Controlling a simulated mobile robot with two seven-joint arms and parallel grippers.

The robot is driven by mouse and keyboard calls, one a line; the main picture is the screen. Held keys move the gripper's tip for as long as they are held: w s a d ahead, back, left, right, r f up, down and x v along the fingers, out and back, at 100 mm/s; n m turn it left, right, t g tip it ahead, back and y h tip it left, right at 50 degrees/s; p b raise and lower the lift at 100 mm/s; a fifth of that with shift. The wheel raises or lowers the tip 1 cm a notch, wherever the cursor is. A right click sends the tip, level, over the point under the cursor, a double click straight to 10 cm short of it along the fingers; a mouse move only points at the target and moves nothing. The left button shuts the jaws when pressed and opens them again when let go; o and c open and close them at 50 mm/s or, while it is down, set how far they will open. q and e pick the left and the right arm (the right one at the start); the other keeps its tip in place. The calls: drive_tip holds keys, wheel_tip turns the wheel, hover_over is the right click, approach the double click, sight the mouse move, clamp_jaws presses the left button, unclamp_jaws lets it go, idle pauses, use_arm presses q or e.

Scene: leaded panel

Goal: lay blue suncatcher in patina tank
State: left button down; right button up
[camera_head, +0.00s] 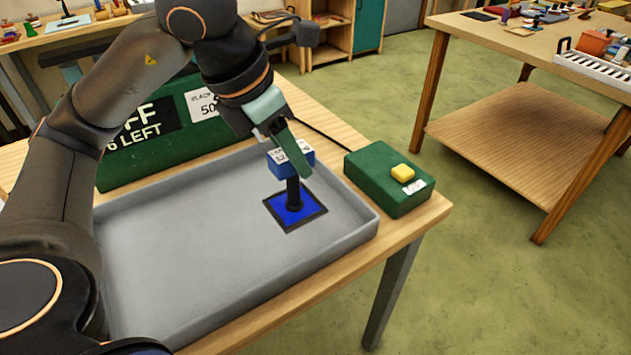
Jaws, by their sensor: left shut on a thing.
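The blue suncatcher (280,212) is a blue square pane with a dark border. A black stem rises from it to a blue block with a white label. My left gripper (286,146) is shut on this blue block from above. The pane is level, inside the right part of the patina tank (190,260), a shallow grey tray. I cannot tell whether it touches the tank floor or hangs just above it. The stem hides part of the pane. My right gripper is not in view.
A green box (390,180) with a yellow button stands right of the tank. A large green sign box (150,150) with a display stands behind it. The tank's floor is otherwise bare where I see it. Another wooden table (510,45) with tools stands at the back right.

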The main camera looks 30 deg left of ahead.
use_arm(q)
drive_tip(key=w+f, duration=0.6)
drive_tip(key=f, duration=0.3)
drive_tip(key=shift+a+f, duration=0.2)
drive_tip(key=shift+f+b, duration=0.1)
drive_tip(key=shift+b, duration=0.2)
drive_tip(key=shift+f, duration=0.2)
drive_tip(key=shift+c, duration=2.2)
unclamp_jaws()
drive_tip(key=shift+r, duration=0.1)
